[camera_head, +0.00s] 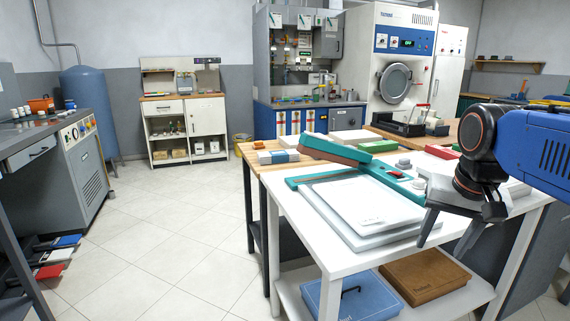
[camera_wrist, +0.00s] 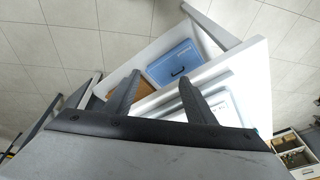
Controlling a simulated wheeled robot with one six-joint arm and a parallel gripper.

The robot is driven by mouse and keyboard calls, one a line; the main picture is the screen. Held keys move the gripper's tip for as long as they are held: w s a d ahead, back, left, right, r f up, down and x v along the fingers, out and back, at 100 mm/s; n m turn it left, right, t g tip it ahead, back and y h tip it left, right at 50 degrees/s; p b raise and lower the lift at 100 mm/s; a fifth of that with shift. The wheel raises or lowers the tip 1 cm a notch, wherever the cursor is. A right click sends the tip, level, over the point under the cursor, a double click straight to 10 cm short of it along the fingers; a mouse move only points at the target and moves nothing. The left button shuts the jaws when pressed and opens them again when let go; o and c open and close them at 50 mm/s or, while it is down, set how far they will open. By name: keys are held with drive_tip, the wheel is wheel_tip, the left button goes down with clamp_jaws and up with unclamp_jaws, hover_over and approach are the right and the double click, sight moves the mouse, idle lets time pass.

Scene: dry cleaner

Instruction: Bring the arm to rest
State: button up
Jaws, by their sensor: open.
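My arm comes in from the right in the head view, with a blue link and a dark wrist. My gripper (camera_head: 455,228) points down over the right front part of the white table (camera_head: 300,241). Its two fingers are spread apart with nothing between them. In the wrist view my gripper (camera_wrist: 155,95) shows both fingers apart, with the table edge and lower shelf beyond them. I cannot tell exactly how far the fingertips are from the table's edge.
A blue case (camera_head: 350,297) and a brown box (camera_head: 423,277) sit on the lower shelf. The tiled floor (camera_head: 170,240) at the left is clear.

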drive_tip(key=s+a+f+n+t, duration=0.1)
drive_tip(key=s+a+f+n, duration=0.2)
drive_tip(key=s+f, duration=0.7)
wheel_tip(320, 180, down, 4)
drive_tip(key=shift+r+n+t, duration=0.25)
drive_tip(key=shift+n+t, duration=0.05)
drive_tip(key=shift+n, duration=0.6)
